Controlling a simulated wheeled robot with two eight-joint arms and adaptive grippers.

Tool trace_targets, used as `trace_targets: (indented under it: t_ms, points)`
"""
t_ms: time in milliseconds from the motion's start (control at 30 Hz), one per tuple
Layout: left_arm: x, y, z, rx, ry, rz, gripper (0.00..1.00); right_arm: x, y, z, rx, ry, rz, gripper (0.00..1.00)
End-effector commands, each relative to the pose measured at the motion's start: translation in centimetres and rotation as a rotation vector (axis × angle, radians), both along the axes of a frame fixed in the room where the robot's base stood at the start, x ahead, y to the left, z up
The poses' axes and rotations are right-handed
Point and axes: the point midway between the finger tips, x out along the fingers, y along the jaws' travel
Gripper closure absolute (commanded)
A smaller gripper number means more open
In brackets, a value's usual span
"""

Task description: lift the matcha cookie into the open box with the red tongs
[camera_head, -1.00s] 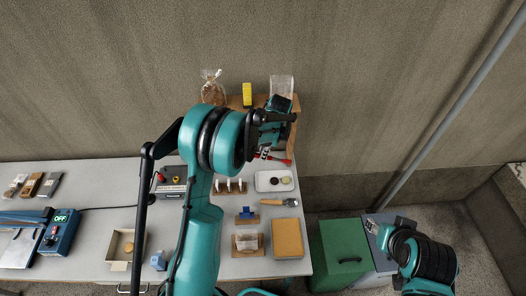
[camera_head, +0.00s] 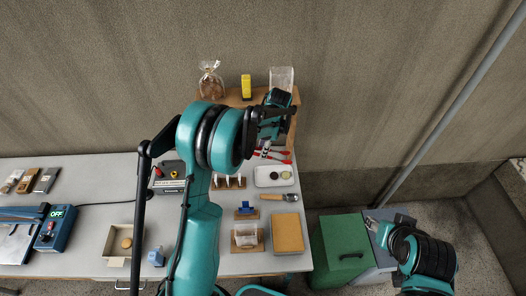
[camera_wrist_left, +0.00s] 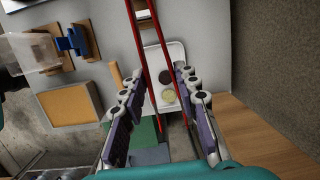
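The matcha cookie (camera_wrist_left: 168,96) is pale green and lies beside a dark cookie (camera_wrist_left: 165,77) on a white tray (camera_head: 260,183). The red tongs (camera_wrist_left: 139,45) have two long red arms, seen running between my left gripper's fingers in the wrist view; red parts also show under the gripper in the head view (camera_head: 286,154). My left gripper (camera_wrist_left: 160,95) has its fingers apart, one on each side of the tongs, with no clear contact. The open box (camera_head: 111,240) stands at the table's front left with a round tan cookie (camera_head: 127,243) in it. My right gripper (camera_head: 374,224) is low at right; its fingers are unclear.
A wooden shelf (camera_head: 234,97) behind the table holds a bagged item (camera_head: 210,80), a yellow block (camera_head: 246,87) and a clear container (camera_head: 281,79). A wooden-handled tool (camera_head: 284,197), a tan board (camera_head: 288,233) and small racks lie near the tray. A green bin (camera_head: 338,252) stands right.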

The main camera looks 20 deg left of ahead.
Motion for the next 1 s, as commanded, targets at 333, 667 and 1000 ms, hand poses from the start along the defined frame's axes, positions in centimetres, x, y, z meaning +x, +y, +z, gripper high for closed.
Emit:
trace_targets:
  t_ms: [333,667,1000]
  points:
    - [0.0,0.2,-1.5,-0.009,0.025,0.014,0.73,0.0,0.0,-4.2,0.0,0.0,0.0,0.6]
    - [0.0,0.2,-3.4,-0.009,0.025,0.014,0.73,0.0,0.0,-5.3,0.0,0.0,0.0,0.6]
    - [0.0,0.2,-7.0,-0.009,0.026,0.013,0.73,0.0,0.0,-7.4,0.0,0.0,0.0,0.6]
